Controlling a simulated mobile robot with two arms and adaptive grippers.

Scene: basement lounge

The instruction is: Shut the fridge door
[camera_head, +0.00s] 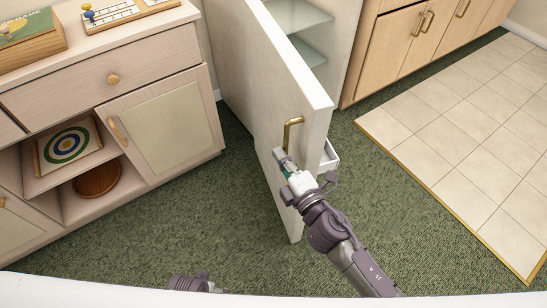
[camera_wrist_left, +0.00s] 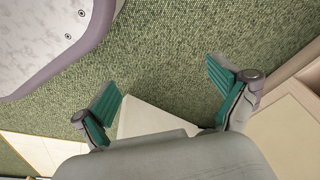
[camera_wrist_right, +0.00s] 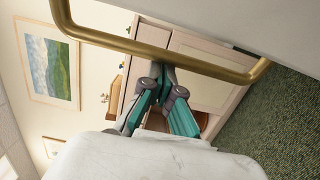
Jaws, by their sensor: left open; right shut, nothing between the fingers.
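The fridge door (camera_head: 265,80) is white and stands wide open, with a brass handle (camera_head: 291,130) on its outer face. The handle also crosses the right wrist view (camera_wrist_right: 140,48), with the door's pale face (camera_wrist_right: 230,25) behind it. Shelves (camera_head: 300,50) show inside the open fridge. My right gripper (camera_head: 281,158) is shut and empty, its tips right by the handle's lower end; whether they touch it I cannot tell. My left gripper (camera_wrist_left: 165,92) is open and empty above the carpet, low in the head view, where only part of it (camera_head: 190,283) shows.
A light wood cabinet (camera_head: 100,85) with board games on top stands left of the door. A white door bin (camera_head: 330,155) sticks out on the door's inner side. Wood cupboards (camera_head: 400,40) stand at right. Green carpet (camera_head: 180,230) and pale tiles (camera_head: 450,130) are clear.

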